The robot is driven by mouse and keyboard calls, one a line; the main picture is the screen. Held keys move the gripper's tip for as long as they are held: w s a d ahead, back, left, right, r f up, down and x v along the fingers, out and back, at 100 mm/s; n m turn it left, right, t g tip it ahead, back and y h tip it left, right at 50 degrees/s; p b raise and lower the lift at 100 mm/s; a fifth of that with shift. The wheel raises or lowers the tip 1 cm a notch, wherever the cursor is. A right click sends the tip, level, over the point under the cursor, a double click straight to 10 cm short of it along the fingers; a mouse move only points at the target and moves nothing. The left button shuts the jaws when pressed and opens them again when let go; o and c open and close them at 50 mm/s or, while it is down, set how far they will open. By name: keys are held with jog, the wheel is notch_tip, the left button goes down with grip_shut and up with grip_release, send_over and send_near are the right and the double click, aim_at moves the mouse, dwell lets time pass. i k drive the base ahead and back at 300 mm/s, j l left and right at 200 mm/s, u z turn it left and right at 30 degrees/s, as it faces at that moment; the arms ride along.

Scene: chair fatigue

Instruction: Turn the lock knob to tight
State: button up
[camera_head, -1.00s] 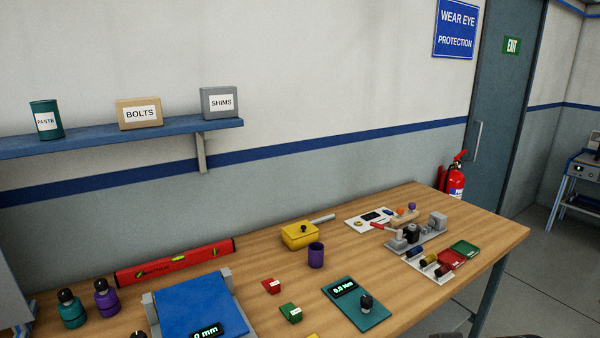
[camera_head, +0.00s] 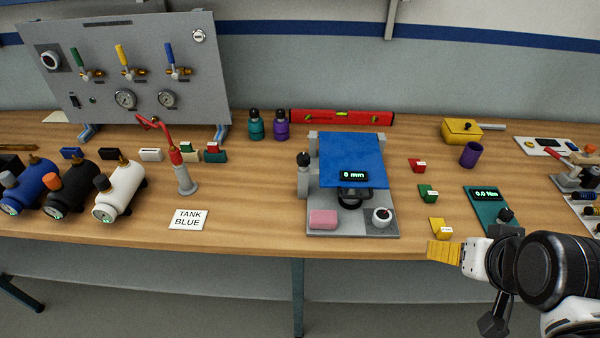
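A grey fixture (camera_head: 325,222) with a sloping blue plate (camera_head: 352,155) and a "0 mm" display (camera_head: 353,176) stands mid-table. No label shows which one is the lock knob. My gripper (camera_head: 444,253), with a yellow ridged fingertip part, is at the table's front edge, right of the fixture and apart from it. I cannot make out its finger gap.
A pink block (camera_head: 323,218) lies on the fixture's base. Small red (camera_head: 417,165), green (camera_head: 428,193) and yellow (camera_head: 440,228) blocks lie between the fixture and a teal "0.0 Nm" pad (camera_head: 483,197). Tanks, a red-topped stand (camera_head: 184,178) and a valve panel (camera_head: 125,75) are left.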

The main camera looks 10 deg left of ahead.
aim_at(302, 159)
jog(key=u, duration=0.6)
jog(key=k+l+u, duration=0.25)
jog(key=l, duration=0.2)
